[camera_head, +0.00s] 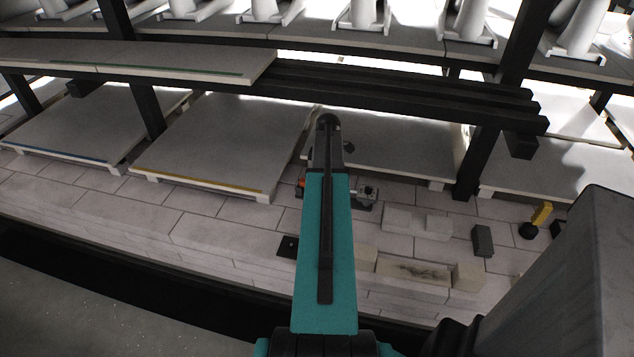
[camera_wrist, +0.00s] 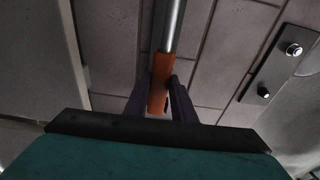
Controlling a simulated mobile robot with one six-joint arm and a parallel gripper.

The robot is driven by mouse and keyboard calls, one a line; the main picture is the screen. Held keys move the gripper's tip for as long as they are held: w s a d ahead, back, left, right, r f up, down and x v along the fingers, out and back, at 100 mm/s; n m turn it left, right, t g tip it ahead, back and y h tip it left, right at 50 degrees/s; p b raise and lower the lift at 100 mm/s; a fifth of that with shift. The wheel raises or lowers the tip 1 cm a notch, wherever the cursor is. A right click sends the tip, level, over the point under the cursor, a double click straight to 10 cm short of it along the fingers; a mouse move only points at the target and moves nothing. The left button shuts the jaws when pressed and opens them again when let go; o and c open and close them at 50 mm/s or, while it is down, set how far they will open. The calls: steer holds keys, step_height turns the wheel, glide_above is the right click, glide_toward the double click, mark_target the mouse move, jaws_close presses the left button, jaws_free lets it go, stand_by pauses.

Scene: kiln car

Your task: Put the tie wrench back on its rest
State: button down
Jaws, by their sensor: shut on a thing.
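The tie wrench shows in the wrist view as an orange grip (camera_wrist: 160,82) with a round grey steel shaft (camera_wrist: 172,28) running away toward the top edge. My gripper (camera_wrist: 163,90) is shut on the orange grip, with one dark finger on each side. The far end of the shaft is out of that view. In the head view my teal arm hides most of the gripper and wrench; a small orange patch (camera_head: 301,184) shows left of the arm. A dark plate with two shiny studs (camera_wrist: 278,66) lies at the right of the wrist view; I cannot tell whether it is the rest.
Pale blocks (camera_head: 413,268), a dark block (camera_head: 482,240) and a yellow piece (camera_head: 542,214) sit on the brick deck right of my arm. A small dark plate (camera_head: 288,246) lies left. Dark beams (camera_head: 400,90) and shelf slabs (camera_head: 200,145) stand behind.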

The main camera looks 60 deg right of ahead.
steer(key=shift+f, duration=0.35)
steer(key=c, duration=1.4)
jaws_free()
steer(key=shift+r+p, duration=2.1)
steer(key=shift+r, duration=1.55)
